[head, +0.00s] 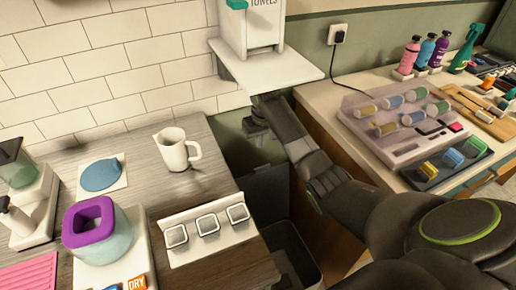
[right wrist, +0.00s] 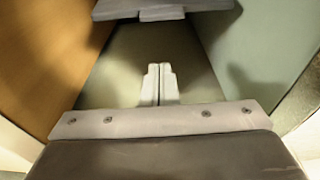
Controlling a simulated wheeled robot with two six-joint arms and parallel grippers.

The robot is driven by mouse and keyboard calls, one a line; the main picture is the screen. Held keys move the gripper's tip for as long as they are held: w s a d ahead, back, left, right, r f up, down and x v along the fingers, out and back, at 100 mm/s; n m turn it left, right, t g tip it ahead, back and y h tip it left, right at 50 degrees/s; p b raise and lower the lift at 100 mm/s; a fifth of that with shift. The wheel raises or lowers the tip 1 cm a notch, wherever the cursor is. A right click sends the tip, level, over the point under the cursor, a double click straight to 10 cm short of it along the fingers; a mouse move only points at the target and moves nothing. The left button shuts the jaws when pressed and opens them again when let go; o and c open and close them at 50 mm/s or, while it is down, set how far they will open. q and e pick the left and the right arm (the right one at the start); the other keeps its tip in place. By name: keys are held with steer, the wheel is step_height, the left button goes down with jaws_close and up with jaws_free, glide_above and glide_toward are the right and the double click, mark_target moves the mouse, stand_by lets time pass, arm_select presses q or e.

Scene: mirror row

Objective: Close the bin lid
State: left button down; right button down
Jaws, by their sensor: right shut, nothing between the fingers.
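The bin (head: 292,258) stands in the gap between the two counters, its dark inside showing from above. Its dark grey lid (head: 264,188) is open, raised upright at the back by the green wall. My right gripper (head: 256,125) is in the gap under the white shelf, above the lid and apart from it. In the right wrist view its pale fingers (right wrist: 160,84) are shut together with nothing between them. A grey panel with a pale tab, which looks like the lid's edge (right wrist: 165,12), shows at the top there. My left gripper is out of view.
A white shelf (head: 268,70) with a towel dispenser (head: 252,28) hangs just above my right gripper. The left counter (head: 196,130) holds a pitcher (head: 176,150) and a panel of square switches (head: 206,228). The right counter holds bottles and a tray of coloured rolls (head: 405,122).

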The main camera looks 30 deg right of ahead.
step_height(320, 180, down, 8)
steer(key=s+p, duration=0.1)
steer(key=shift+s, duration=0.2)
stand_by(0.7)
steer(key=shift+a+r, duration=0.1)
